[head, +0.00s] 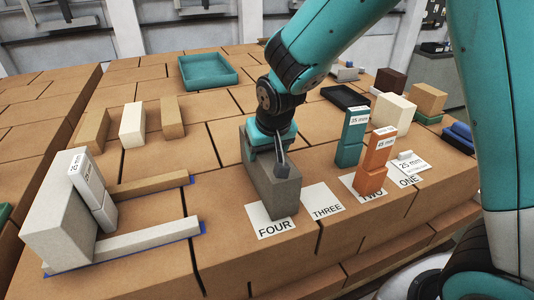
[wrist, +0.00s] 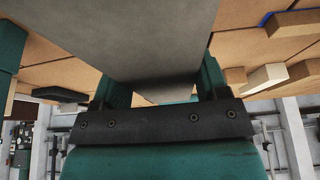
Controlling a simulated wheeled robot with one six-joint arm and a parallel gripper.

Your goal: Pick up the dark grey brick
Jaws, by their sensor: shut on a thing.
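The dark grey brick (head: 275,192) is a long upright block at the card marked FOUR (head: 270,228), right of the middle of the stacked-brick surface. My gripper (head: 276,150) reaches down from above and is shut on the brick's upper part. In the wrist view the brick (wrist: 160,40) fills the upper middle as a broad grey face between the two fingers of my gripper (wrist: 162,88). My gripper hides part of the brick's top in the head view. I cannot tell whether its underside touches the card.
Right of the brick stand a green stack (head: 350,140) and an orange stack (head: 374,165). The card marked THREE (head: 323,204) is bare. At the left are a light grey block (head: 57,225) and pale bars (head: 148,240). A green tray (head: 207,71) lies behind.

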